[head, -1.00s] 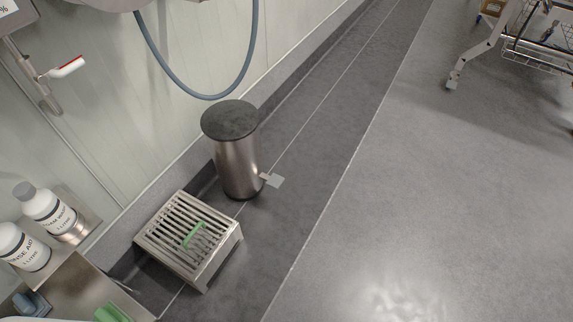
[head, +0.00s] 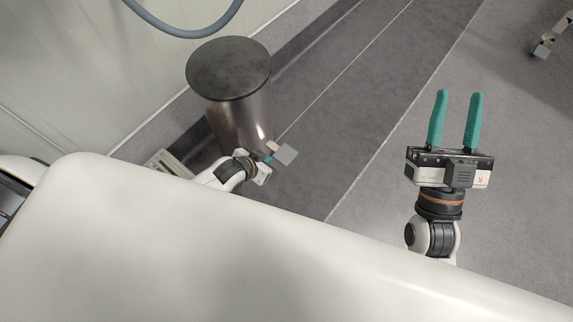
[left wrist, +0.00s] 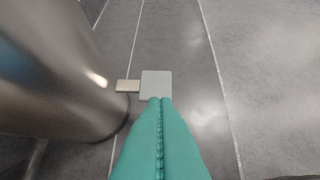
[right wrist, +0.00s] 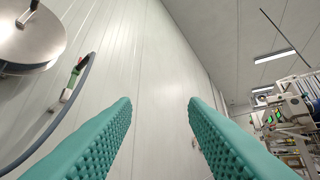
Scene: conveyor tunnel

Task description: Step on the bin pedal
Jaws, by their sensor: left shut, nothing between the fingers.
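The bin is a brushed-metal cylinder (head: 240,122) with a dark round lid (head: 229,68), standing near the wall in the head view. Its lid is down. Its pedal (head: 286,154) is a flat grey plate sticking out low on the right side. In the left wrist view the pedal (left wrist: 156,84) joins the bin (left wrist: 62,75) by a short bar. My left gripper (left wrist: 160,101) is shut and empty, its teal fingertips at the near edge of the pedal; I cannot tell whether they touch. My right gripper (head: 456,92) is open and empty, off to the right above the floor.
A slatted metal step (head: 165,161) is mostly hidden behind my body, left of the bin. A blue-grey hose (head: 190,33) hangs above the bin by the wall. A cart's wheel leg (head: 545,45) stands at the top right. The floor right of the pedal is clear.

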